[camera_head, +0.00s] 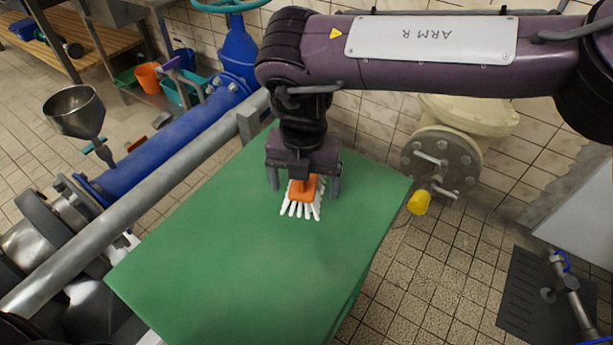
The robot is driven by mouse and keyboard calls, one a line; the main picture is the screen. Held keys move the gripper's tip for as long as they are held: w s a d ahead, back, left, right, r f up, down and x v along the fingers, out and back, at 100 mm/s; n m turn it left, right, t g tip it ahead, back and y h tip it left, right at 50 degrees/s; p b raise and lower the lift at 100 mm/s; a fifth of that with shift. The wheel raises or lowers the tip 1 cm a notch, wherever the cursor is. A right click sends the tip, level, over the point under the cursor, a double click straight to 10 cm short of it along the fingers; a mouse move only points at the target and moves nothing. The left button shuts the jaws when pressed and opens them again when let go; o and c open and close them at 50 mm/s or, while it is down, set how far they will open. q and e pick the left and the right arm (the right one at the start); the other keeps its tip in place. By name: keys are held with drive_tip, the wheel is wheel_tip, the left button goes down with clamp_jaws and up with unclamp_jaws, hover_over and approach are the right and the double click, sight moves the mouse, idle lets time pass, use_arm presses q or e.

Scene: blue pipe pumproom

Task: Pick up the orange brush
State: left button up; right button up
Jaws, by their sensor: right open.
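The orange brush (307,189) with white bristles lies on the green table (230,265), near its far edge. Its bristles fan out toward me. My right gripper (304,187) comes down from above, its arm reaching in from the right. Its two fingers are apart, one on each side of the brush, and the brush's rear part is hidden under the gripper. I cannot tell whether the fingers touch the brush. My left gripper is not in view.
A thick blue pipe (170,150) and a grey rail (130,210) run along the table's left side. A cream flanged valve (440,160) with a yellow part (418,202) stands beyond the right edge. The table's near and left parts are bare.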

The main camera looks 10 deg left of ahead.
drive_tip(key=c, duration=1.2)
drive_tip(key=shift+r, duration=0.1)
